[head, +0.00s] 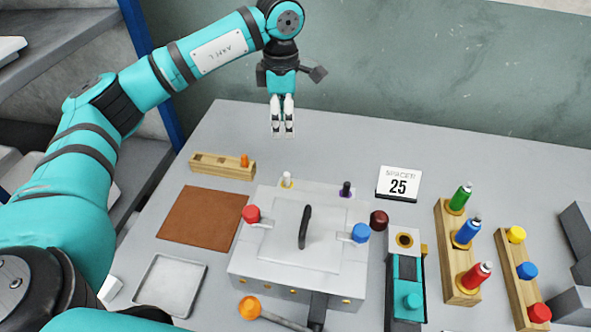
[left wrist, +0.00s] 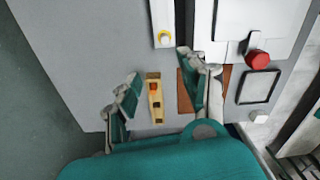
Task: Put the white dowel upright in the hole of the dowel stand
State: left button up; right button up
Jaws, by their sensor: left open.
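The stand shows between my fingers in the left wrist view (left wrist: 157,112). My left gripper (head: 282,132) is open and empty, pointing down above the back of the table, behind the white dowel and apart from it. My right gripper is not seen.
The press (head: 270,262) has a black handle, red and blue knobs, and a black-topped dowel (head: 346,189) at its back right. A brown mat (head: 203,218) and grey tray (head: 171,284) lie left.

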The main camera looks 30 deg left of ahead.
pick_arm(q)
notch_tip(320, 180, down, 5)
jog(key=s+p, duration=0.1)
jog(key=p, duration=0.2)
send_over(286, 174)
jog(key=f, duration=0.5)
jog(key=shift+w+a+f, duration=0.2)
jog(key=shift+a+f, duration=0.1)
jog(key=shift+f, duration=0.35)
jog(key=shift+s+d+f+p, duration=0.2)
jog(key=shift+f+p, duration=0.3)
jog(key=shift+p, duration=0.25)
jog(key=f+p, duration=0.1)
jog(key=f, duration=0.3)
jog(key=shift+d+f+p, duration=0.1)
jog(key=shift+d+p, duration=0.1)
jog(key=shift+p, duration=0.1)
jog(key=shift+f, duration=0.1)
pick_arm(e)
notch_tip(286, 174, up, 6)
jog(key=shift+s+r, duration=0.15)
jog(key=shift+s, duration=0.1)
pick_arm(q)
jog(key=shift+c, duration=0.4)
grip_shut()
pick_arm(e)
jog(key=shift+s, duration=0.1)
